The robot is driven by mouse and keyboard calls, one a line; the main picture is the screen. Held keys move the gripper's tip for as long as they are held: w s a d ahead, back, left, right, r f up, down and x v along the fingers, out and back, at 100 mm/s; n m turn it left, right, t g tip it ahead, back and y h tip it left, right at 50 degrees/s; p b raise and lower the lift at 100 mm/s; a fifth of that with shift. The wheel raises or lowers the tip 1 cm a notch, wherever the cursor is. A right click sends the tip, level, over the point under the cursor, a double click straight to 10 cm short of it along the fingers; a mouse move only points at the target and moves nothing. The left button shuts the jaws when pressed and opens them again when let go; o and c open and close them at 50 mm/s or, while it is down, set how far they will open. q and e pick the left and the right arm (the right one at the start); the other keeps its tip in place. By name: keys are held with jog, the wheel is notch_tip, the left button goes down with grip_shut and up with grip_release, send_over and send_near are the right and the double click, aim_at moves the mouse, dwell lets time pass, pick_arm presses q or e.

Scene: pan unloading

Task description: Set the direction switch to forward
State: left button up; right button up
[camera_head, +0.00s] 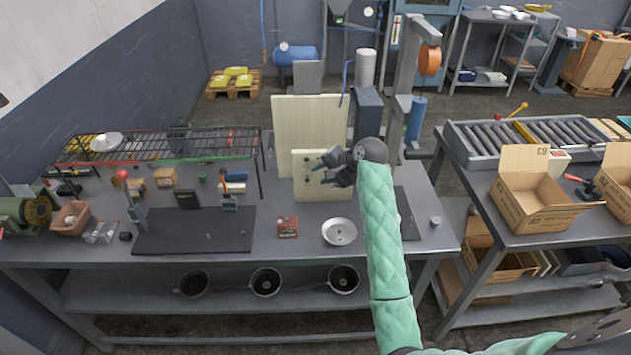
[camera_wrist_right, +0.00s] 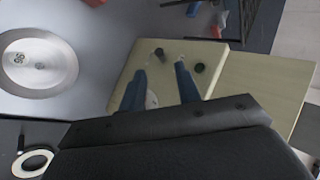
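A cream control box (camera_head: 321,190) stands upright on the workbench, in front of a taller cream cabinet (camera_head: 285,112). In the right wrist view the box's face (camera_wrist_right: 218,52) carries a dark knob (camera_wrist_right: 159,53) and another dark knob (camera_wrist_right: 199,67); which is the direction switch I cannot tell. My right gripper (camera_head: 322,168) is in front of the box face and hides part of it. In the wrist view its blue fingers (camera_wrist_right: 159,70) are apart, with a pale round patch between them and nothing visibly held. Contact with a knob cannot be told. My left gripper is not in view.
A round metal pan (camera_head: 339,232) lies on the bench before the box, beside a small red box (camera_head: 287,227). A dark mat (camera_head: 180,240) and a wire rack (camera_head: 160,148) are to the left. A roller conveyor (camera_head: 530,135) and open cartons (camera_head: 535,200) are to the right.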

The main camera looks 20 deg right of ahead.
jog(key=shift+b+v, duration=0.3)
jog(key=shift+v, duration=0.8)
